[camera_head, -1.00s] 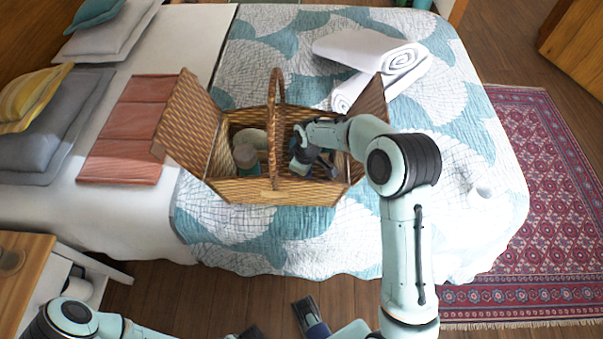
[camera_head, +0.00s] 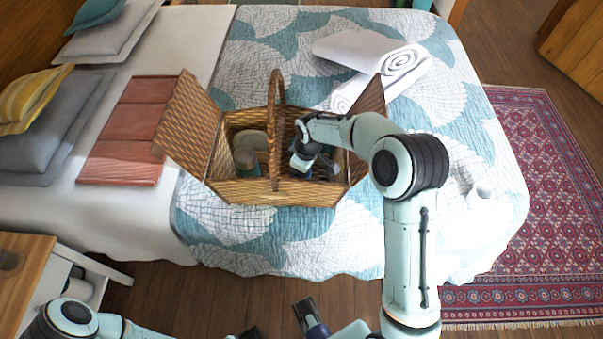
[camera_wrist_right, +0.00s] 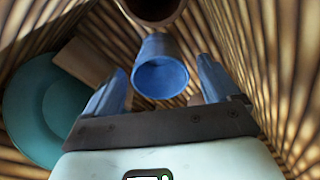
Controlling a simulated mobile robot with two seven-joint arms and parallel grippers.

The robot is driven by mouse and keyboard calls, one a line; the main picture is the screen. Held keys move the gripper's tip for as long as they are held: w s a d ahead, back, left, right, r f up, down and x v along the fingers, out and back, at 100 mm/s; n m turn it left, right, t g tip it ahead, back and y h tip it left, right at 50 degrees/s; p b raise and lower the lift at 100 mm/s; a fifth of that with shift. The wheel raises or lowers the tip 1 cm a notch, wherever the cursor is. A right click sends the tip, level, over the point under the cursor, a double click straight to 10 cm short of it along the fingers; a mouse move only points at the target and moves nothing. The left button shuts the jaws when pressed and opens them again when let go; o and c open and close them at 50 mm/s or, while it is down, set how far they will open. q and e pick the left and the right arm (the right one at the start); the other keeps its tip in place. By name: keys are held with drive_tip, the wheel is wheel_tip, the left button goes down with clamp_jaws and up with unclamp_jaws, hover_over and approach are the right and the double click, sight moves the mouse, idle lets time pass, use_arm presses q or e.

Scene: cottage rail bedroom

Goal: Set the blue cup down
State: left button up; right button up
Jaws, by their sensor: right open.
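The blue cup (camera_wrist_right: 160,70) is inside the wicker picnic basket (camera_head: 270,192), between the two fingers of my right gripper (camera_wrist_right: 160,88). In the wrist view the fingers are spread, with gaps showing on both sides of the cup. In the head view my right gripper (camera_head: 306,172) reaches down into the right half of the basket and hides most of the cup. My left gripper is partly cut off at the bottom edge of the head view, and its jaws cannot be made out clearly.
The basket has a tall handle (camera_head: 274,110) and raised lids. A teal plate (camera_wrist_right: 38,108) and a dark-mouthed round vessel (camera_wrist_right: 152,8) are near the cup. Rolled white towels (camera_head: 370,52) lie behind the basket. The quilt in front is clear.

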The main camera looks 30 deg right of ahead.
wheel_tip(320, 180, up, 10)
drive_tip(key=s, duration=0.1)
drive_tip(key=shift+d+f+p, duration=0.15)
drive_tip(key=shift+d+p, duration=0.15)
drive_tip(key=shift+p, duration=0.15)
